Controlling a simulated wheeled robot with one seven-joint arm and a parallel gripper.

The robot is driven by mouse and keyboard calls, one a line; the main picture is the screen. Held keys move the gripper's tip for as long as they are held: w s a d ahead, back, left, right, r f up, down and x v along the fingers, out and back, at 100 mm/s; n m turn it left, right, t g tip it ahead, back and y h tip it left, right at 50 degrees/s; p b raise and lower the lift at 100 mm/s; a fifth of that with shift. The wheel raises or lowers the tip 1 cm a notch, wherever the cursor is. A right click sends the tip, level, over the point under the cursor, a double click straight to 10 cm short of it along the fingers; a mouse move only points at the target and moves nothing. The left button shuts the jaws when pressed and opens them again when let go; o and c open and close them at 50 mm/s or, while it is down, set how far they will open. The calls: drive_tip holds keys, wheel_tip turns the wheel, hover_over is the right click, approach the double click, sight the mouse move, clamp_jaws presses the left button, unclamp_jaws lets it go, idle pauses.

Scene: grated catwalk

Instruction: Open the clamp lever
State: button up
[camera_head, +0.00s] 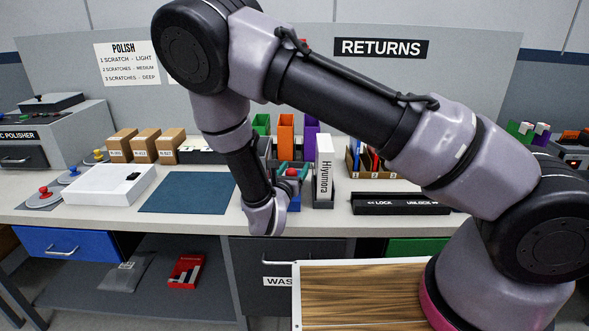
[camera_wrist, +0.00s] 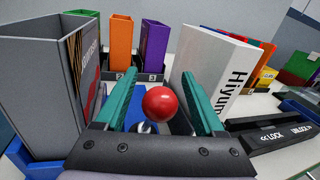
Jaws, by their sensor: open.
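A round red knob (camera_wrist: 160,103) sits between the two teal fingers of my gripper (camera_wrist: 162,78) in the wrist view, and looks like the end of the clamp lever. A small grey metal part shows just below it; the rest of the lever is hidden. The fingers stand apart on either side of the knob, with a visible gap on both sides, so my gripper is open. In the head view the knob (camera_head: 292,172) shows between the fingertips. A black bar (camera_head: 400,204) marked LOCK and UNLOCK lies on the counter to the right.
A white box marked Hiyumora (camera_wrist: 215,75) stands close to the right of my fingers. A grey bin (camera_wrist: 35,95) with a book stands close on the left. Green, orange and purple holders (camera_wrist: 121,42) stand behind. A teal mat (camera_head: 187,193) lies clear on the counter.

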clamp_jaws()
drive_tip(key=shift+w, duration=0.15)
drive_tip(key=w+g, duration=0.1)
drive_tip(key=g, duration=0.1)
drive_tip(key=shift+w+n+g+y, duration=0.3)
drive_tip(key=shift+w+y, duration=0.1)
drive_tip(key=shift+w+d+f+g, duration=0.1)
drive_tip(key=shift+w+f+g, duration=0.1)
drive_tip(key=shift+w+g, duration=0.9)
drive_tip(key=g, duration=0.1)
drive_tip(key=w+f+n+g, duration=0.1)
drive_tip(key=g, duration=0.1)
drive_tip(key=shift+w+y, duration=0.25)
drive_tip(key=shift+y, duration=0.15)
drive_tip(key=shift+w+f, duration=0.3)
drive_tip(key=shift+f, duration=0.35)
